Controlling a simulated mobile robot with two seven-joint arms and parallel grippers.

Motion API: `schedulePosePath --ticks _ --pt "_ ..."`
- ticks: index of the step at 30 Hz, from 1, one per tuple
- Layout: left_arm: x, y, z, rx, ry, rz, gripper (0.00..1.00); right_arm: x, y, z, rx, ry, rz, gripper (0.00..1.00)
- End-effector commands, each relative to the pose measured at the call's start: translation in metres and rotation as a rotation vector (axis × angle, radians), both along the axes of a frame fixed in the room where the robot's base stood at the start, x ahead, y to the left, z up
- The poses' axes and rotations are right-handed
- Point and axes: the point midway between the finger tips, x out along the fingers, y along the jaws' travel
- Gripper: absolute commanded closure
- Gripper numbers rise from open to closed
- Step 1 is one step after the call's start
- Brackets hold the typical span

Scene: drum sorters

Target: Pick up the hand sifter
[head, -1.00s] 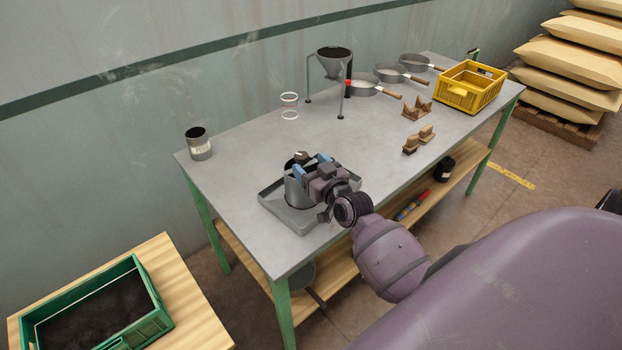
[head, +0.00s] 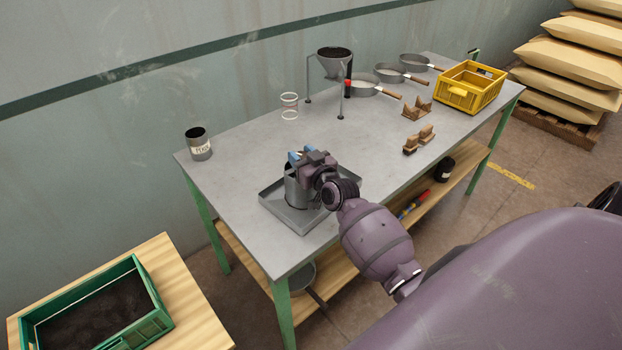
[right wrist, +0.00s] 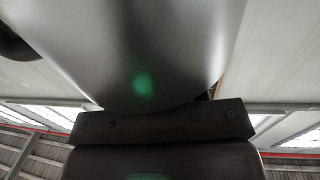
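A grey metal cylinder (head: 293,190), which looks like the sifter body, stands upright in a square grey tray (head: 276,208) near the front of the table. My right gripper (head: 301,155) is at its upper rim, with blue fingertips close together above or beside it. The gripper hides the top of the cylinder, so I cannot tell whether the fingers grip anything. In the right wrist view a smooth grey metal surface (right wrist: 130,50) fills the upper middle, very close to the gripper. My left gripper is out of view.
Several round pans with wooden handles (head: 363,85) lie at the back, near a funnel on a stand (head: 333,66) and a yellow crate (head: 468,97). A labelled can (head: 200,146) stands at the left. Wooden blocks (head: 417,142) lie right. The table's middle is clear.

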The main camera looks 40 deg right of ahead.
Motion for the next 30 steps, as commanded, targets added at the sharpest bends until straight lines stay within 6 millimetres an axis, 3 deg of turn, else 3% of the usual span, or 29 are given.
schedulePosePath --ticks 1,6,18,23,30 --pt "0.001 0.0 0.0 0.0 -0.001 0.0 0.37 0.0 0.0 0.0 0.0 0.0 0.0 0.79" --pt "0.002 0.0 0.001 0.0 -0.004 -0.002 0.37 0.0 0.0 0.0 0.0 0.0 0.0 1.0" --pt "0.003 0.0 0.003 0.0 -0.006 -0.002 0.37 0.0 0.0 0.007 0.0 -0.003 0.0 1.0" --pt "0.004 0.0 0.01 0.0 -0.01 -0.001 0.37 0.0 0.0 0.03 0.0 -0.007 0.0 1.0" --pt "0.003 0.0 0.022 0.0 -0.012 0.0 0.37 0.0 0.001 0.089 -0.001 -0.01 0.0 1.0"
